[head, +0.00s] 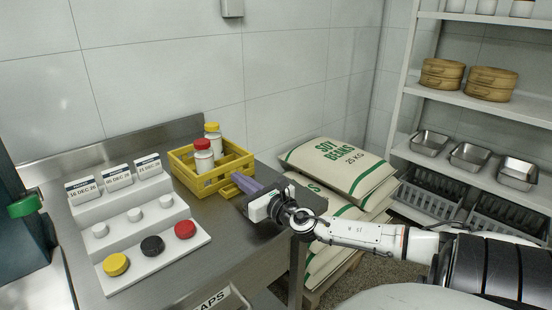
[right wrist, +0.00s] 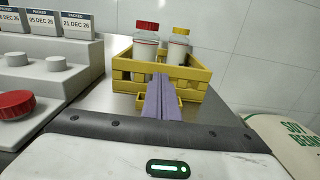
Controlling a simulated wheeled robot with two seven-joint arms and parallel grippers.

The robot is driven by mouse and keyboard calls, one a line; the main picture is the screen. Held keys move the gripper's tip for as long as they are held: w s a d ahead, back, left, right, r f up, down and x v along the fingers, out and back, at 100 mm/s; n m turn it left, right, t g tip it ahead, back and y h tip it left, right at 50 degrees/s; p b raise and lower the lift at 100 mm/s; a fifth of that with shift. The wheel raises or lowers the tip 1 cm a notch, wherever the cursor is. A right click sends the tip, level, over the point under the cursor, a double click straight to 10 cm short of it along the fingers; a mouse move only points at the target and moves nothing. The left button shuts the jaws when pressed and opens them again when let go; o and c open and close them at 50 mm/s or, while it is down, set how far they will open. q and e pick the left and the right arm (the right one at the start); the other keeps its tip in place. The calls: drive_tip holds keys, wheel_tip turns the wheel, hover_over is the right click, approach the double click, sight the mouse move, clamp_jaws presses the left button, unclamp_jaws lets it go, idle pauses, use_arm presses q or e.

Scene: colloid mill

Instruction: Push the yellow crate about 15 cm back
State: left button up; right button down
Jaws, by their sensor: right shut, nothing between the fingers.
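The yellow crate (head: 210,180) stands on the steel table near its back edge, with a red-capped bottle (head: 203,157) and a yellow-capped bottle (head: 213,139) upright in it. My right gripper (head: 238,180) is shut and empty, its purple fingers at the crate's near right side. In the right wrist view the fingers (right wrist: 160,98) point at the front wall of the crate (right wrist: 195,82), with the tips overlapping it. I cannot tell whether they touch it. My left gripper is not in view.
A white stepped stand (head: 140,215) with date cards, white knobs and coloured caps stands left of the crate. A raised steel rim (head: 110,147) runs along the back. Soy bean sacks (head: 340,168) are stacked right of the table. Shelves (head: 475,105) stand further right.

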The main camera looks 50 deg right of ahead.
drive_tip(key=v, duration=0.9)
drive_tip(key=shift+s, duration=0.3)
drive_tip(key=shift+s+a, duration=0.1)
drive_tip(key=shift+s, duration=0.1)
